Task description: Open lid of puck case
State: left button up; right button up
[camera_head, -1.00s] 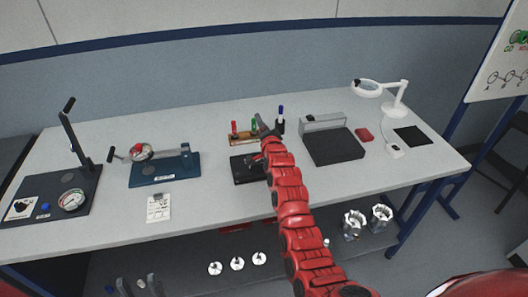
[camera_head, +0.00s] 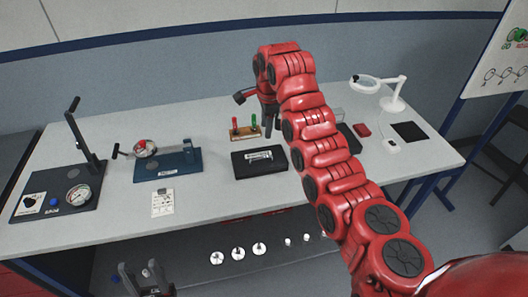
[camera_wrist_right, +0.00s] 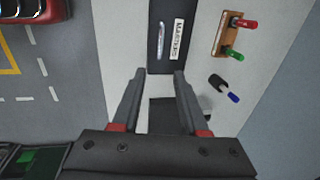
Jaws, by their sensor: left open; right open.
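The puck case (camera_head: 259,163) is a flat black box in the middle of the table, its lid apparently shut. In the right wrist view the case (camera_wrist_right: 154,62) shows a silver handle and a white label on top, above the fingertips in the picture. My left gripper (camera_head: 140,270) is open and empty, low in front of the table.
A wooden rack (camera_head: 246,134) with a red and a green pen stands behind the case. A blue fixture (camera_head: 167,170) is left of the case. My right arm hides part of the table to its right.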

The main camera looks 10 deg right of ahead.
jog(key=b, duration=0.3)
send_near(264, 157)
jog(key=f+p, duration=0.1)
jog(key=f, duration=0.1)
jog(key=w+f+p, duration=0.1)
jog(key=f, duration=0.2)
jog(key=shift+w+f+p, duration=0.15)
jog(key=shift+p, duration=0.2)
jog(key=shift+w+f, duration=0.15)
jog(key=shift+f, duration=1)
grip_shut()
